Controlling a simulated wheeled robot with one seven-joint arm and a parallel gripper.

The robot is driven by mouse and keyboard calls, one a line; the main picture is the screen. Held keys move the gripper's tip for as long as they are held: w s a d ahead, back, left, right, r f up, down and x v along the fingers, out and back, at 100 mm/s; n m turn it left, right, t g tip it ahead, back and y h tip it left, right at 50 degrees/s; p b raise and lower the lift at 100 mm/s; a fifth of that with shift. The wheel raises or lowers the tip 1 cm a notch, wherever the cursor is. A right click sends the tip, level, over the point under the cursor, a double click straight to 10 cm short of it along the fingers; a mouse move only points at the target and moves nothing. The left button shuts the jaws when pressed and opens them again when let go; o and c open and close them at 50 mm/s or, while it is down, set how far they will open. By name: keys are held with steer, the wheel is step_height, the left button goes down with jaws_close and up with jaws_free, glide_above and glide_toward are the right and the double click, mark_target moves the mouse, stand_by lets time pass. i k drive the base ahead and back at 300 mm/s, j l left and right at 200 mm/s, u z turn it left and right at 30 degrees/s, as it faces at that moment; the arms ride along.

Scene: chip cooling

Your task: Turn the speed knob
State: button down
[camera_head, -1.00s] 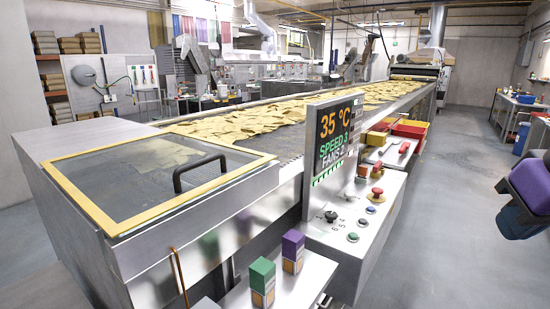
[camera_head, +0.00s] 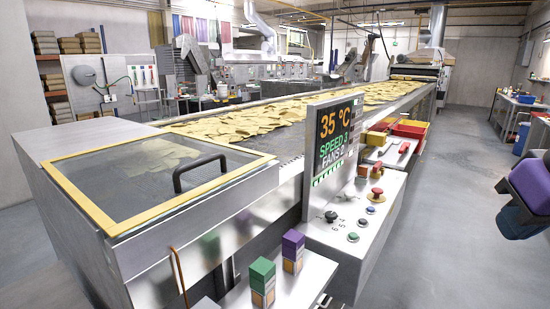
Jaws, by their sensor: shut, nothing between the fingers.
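The speed knob (camera_head: 331,216) is a small black dial on the sloped grey control panel (camera_head: 330,236), at the panel's near left corner, with small numbers beside it. Its exact pointer direction is too small to tell. The display (camera_head: 334,140) above it reads 35 °C, SPEED 3 and a FANS line whose figure looks like 2. My gripper is not in view. A purple and dark part of my arm shows at the right edge, well apart from the knob.
Green (camera_head: 353,237) and blue (camera_head: 362,223) buttons and a red mushroom button (camera_head: 376,194) sit near the knob. The display stands behind it. A green box (camera_head: 262,280) and purple box (camera_head: 292,252) stand on a lower shelf. Floor (camera_head: 450,220) right of the panel is clear.

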mark_target(330, 215)
steer(key=l+u, duration=0.4)
steer(key=l, duration=0.6)
steer(key=l+u, duration=0.4)
steer(key=l, duration=0.55)
steer(key=i+l+u, duration=0.4)
steer(key=l, duration=0.15)
steer(key=k, duration=0.1)
